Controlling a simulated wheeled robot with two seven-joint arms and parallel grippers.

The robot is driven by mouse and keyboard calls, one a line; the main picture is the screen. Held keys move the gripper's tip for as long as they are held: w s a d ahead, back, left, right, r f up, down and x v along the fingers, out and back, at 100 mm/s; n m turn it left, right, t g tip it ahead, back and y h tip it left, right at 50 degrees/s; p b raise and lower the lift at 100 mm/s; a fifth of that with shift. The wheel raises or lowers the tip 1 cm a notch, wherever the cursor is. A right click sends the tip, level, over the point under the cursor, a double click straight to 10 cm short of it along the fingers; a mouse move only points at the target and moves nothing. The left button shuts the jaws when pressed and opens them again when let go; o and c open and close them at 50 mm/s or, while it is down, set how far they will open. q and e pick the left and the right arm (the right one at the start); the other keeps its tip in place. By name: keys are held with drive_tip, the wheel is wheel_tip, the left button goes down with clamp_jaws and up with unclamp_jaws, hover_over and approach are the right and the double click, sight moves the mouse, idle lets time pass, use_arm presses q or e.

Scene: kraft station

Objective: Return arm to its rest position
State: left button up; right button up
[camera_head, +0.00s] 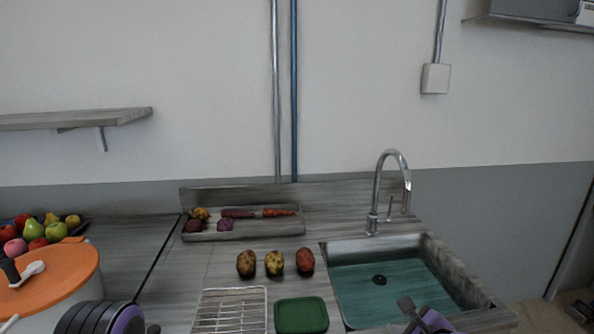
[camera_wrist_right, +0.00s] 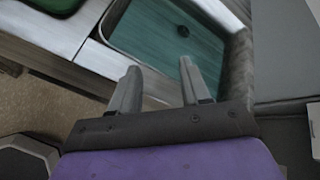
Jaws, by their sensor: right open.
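My right gripper (camera_head: 412,312) shows at the bottom edge of the head view, low over the front right part of the sink. In the right wrist view my right gripper (camera_wrist_right: 159,70) is open, its two grey fingers apart with nothing between them. They point toward the sink's front edge. A black and purple part of my left arm (camera_head: 105,318) shows at the bottom left of the head view, beside the pot. The left gripper's fingers do not show.
The sink (camera_head: 440,262) has a tall faucet (camera_head: 376,200). Several vegetables lie in a tray (camera_head: 255,232) at the back. Three potatoes (camera_head: 275,263) lie in front of it. A wire rack (camera_head: 230,310), green container (camera_head: 301,315), orange-lidded pot (camera_head: 60,265) and fruit plate (camera_head: 75,228) take up counter space.

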drive_tip(key=s+a+f+n+g+h, duration=0.1)
drive_tip(key=s+f+n+g, duration=0.35)
drive_tip(key=f, duration=0.85)
drive_tip(key=s+d+f+n+g+h, duration=0.1)
drive_tip(key=s+d+f+n, duration=0.2)
drive_tip(key=s+f+n, duration=0.35)
drive_tip(key=s+d+f+n+g+h, duration=0.1)
drive_tip(key=s+d+f+n, duration=0.2)
drive_tip(key=s, duration=0.7)
drive_tip(key=s+d+f+n+g+h, duration=0.1)
drive_tip(key=s+d+f+n+g, duration=0.1)
drive_tip(key=s+f+n, duration=0.35)
drive_tip(key=s+f+b, duration=0.4)
drive_tip(key=f+b, duration=0.6)
drive_tip(key=shift+d+f+h, duration=0.2)
drive_tip(key=shift+h, duration=0.1)
